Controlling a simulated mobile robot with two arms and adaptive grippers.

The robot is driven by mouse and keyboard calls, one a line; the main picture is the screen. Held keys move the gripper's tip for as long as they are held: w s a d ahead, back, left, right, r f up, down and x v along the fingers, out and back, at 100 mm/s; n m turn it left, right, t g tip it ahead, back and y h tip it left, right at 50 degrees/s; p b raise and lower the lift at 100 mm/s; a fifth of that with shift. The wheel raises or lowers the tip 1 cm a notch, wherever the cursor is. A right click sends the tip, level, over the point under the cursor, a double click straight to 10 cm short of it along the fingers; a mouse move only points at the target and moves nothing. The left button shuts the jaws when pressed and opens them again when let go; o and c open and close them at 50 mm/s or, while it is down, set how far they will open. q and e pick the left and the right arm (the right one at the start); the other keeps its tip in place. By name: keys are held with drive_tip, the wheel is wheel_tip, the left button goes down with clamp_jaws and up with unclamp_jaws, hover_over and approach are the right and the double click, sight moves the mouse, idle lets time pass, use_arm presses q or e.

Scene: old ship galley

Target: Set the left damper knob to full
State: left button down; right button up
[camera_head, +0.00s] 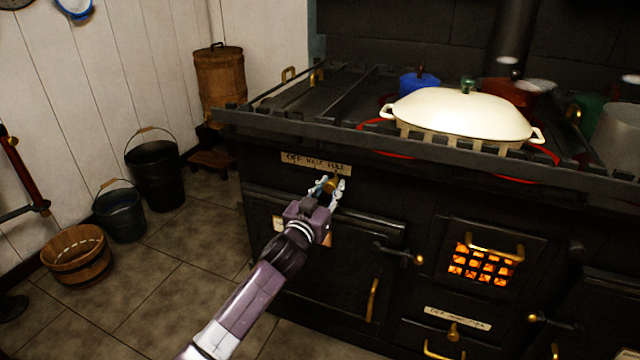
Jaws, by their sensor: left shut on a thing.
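The left damper knob (331,185) is a small brass knob on the black stove front, under a paper label (315,163) that seems to read off, half, full from left to right. My left gripper (328,186) is shut on this knob, with its fingers around it. The fingers hide much of the knob, so I cannot tell which mark it points to. My right gripper is not in view.
A cream lidded dish (460,113) stands on the railed stove top. Below are a glowing grate (483,264), door handles and another labelled brass knob (453,332). Buckets (155,172) and a wooden tub (77,257) stand at left; the tiled floor between is clear.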

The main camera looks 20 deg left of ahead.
use_arm(q)
drive_tip(key=shift+d+f, duration=0.1)
drive_tip(key=shift+d, duration=0.2)
drive_tip(key=c, duration=2)
unclamp_jaws()
drive_tip(key=o, duration=0.4)
drive_tip(key=shift+d, duration=0.1)
drive_tip(key=shift+s, duration=0.2)
drive_tip(key=s, duration=1.1)
drive_tip(key=shift+s, duration=0.35)
